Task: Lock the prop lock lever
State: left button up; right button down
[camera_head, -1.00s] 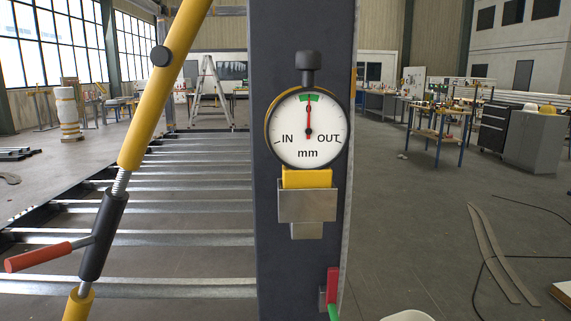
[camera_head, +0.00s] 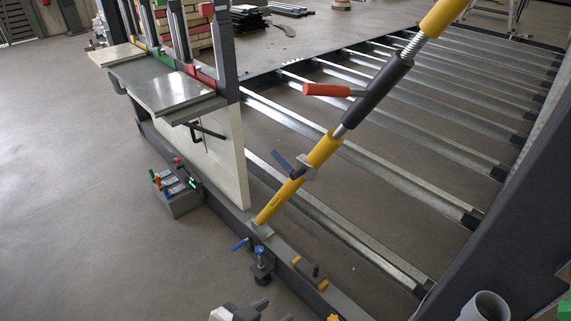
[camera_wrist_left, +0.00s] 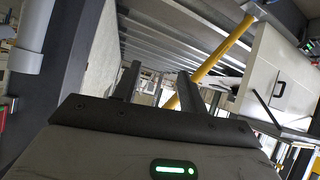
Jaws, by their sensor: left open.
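The yellow diagonal prop (camera_head: 322,150) rises from a foot on the dark base rail. A blue lever (camera_head: 282,161) sticks out to the left from a metal collar on its lower part. Higher up, a red-handled lever (camera_head: 326,89) sticks out from the dark threaded sleeve (camera_head: 377,90). The prop also shows in the left wrist view (camera_wrist_left: 222,50), beyond the fingers; no lever can be made out clearly there. My left gripper (camera_head: 273,311) is at the bottom edge, nearer than the prop's foot and apart from it. In the left wrist view its fingers (camera_wrist_left: 157,88) are open and empty.
A blue-handled clamp (camera_head: 261,265) sits on the base rail (camera_head: 300,270) between my left gripper and the prop's foot. A white panel (camera_head: 225,150) and grey shelf (camera_head: 165,90) stand left. A dark post (camera_head: 500,240) stands right. Open floor lies left.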

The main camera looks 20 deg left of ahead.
aim_at(294, 175)
jog(key=z, duration=1.05)
jog(key=k, duration=0.65)
jog(key=u, duration=0.85)
jog(key=i, duration=1)
